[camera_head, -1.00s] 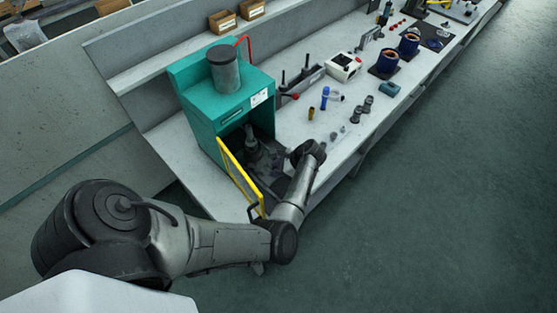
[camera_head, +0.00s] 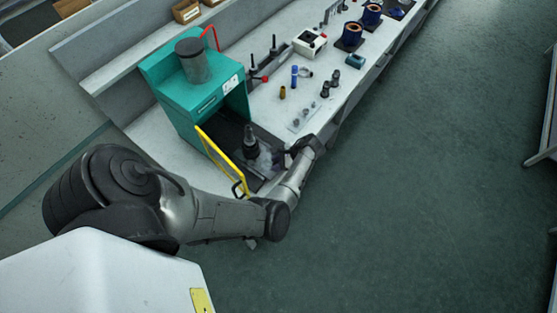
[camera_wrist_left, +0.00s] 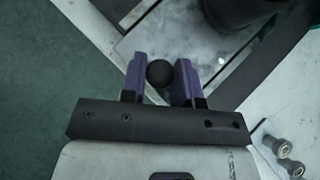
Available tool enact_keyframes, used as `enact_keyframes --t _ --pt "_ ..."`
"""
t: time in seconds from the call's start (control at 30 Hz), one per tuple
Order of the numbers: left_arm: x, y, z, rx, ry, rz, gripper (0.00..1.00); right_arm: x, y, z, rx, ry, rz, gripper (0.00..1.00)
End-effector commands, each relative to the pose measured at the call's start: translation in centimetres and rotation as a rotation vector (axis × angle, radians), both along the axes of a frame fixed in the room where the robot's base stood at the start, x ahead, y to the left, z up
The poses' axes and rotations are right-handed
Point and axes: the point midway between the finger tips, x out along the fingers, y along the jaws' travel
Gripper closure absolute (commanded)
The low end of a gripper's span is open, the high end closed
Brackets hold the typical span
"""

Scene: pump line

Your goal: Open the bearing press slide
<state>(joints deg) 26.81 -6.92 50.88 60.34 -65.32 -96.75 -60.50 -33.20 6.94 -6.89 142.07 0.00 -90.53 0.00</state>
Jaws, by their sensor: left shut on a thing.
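The bearing press is a teal housing (camera_head: 170,105) with a dark grey cylinder (camera_head: 192,60) on top, on the bench in the head view. Its slide, a light metal plate, shows in the left wrist view (camera_wrist_left: 190,38) and sticks out of the press opening. A dark stepped, tapered part (camera_head: 250,142) stands on it. My left gripper (camera_head: 288,156) is at the slide's outer end, partly hidden by its wrist. In the left wrist view its purple fingers (camera_wrist_left: 159,75) are shut on a round black knob (camera_wrist_left: 159,72). My right gripper is out of view.
A yellow-framed guard (camera_head: 222,165) stands swung out at the press's front, close behind my left forearm. Small fittings (camera_head: 305,115), a blue bottle (camera_head: 294,76) and a white control box (camera_head: 309,42) sit further along the bench. The green floor (camera_head: 420,200) is clear.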

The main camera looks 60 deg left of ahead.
Motion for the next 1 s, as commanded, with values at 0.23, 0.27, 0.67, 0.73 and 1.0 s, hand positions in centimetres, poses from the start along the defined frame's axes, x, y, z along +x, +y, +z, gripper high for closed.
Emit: enact_keyframes --t 0.23,0.27,0.67,0.73,1.0 --pt "-0.07 0.01 0.09 0.002 0.0 0.006 1.0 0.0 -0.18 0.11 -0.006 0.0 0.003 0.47" --pt "-0.06 0.02 0.09 0.002 0.0 0.006 1.0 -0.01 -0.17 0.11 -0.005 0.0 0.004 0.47" --pt "-0.05 0.01 0.05 0.001 0.0 0.005 0.49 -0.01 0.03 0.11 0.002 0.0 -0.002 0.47" --pt "-0.05 0.0 0.04 0.001 0.0 0.005 0.45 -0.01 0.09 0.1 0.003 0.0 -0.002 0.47" --pt "0.16 -0.11 0.23 0.0 -0.001 0.004 0.45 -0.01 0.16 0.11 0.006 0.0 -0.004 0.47"
